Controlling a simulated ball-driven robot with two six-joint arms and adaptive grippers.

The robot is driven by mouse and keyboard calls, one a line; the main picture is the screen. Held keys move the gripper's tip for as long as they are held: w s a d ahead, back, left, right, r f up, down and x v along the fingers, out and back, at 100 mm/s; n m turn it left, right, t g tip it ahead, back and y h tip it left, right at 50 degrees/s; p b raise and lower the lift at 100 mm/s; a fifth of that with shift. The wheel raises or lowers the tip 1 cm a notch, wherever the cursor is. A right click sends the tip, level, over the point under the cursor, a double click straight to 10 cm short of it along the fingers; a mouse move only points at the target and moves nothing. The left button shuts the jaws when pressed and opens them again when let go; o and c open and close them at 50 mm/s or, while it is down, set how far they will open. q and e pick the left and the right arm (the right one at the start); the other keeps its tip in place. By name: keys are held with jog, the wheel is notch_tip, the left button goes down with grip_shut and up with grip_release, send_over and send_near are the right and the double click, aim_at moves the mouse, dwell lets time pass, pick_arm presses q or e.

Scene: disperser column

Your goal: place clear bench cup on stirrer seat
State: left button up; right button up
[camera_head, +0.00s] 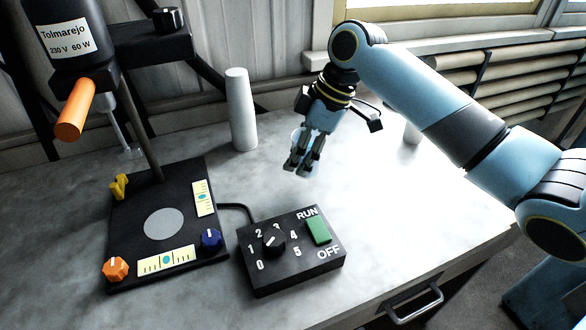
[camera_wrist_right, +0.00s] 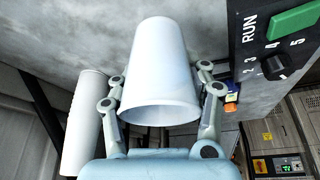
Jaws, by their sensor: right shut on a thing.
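My right gripper (camera_head: 297,166) is shut on the clear bench cup (camera_wrist_right: 160,65), with a finger on each side of it in the wrist view. There the cup looks pale and its open rim faces the camera. In the head view the cup is mostly hidden behind the fingers, with only a faint bluish edge showing. The gripper is above the bench, behind the control box and right of the stirrer. The stirrer seat (camera_head: 163,224) is a bare grey disc on the black base plate (camera_head: 190,262). My left gripper is not in view.
A control box (camera_head: 292,272) with a dial and green switch stands right of the base plate. A tall white tapered cylinder (camera_head: 241,112) stands behind it. The stirrer head (camera_head: 68,30) with an orange handle (camera_head: 75,108) overhangs the back left. Free bench lies right of the box.

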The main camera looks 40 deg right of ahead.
jog(key=shift+w+a+f, duration=0.2)
jog(key=shift+w+a, duration=0.1)
jog(key=shift+f, duration=0.3)
notch_tip(320, 180, down, 3)
jog(key=shift+r, duration=0.2)
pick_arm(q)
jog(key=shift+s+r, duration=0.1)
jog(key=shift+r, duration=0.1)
pick_arm(e)
jog(key=shift+f, duration=0.5)
jog(key=o, duration=1.3)
jog(key=shift+f, duration=0.15)
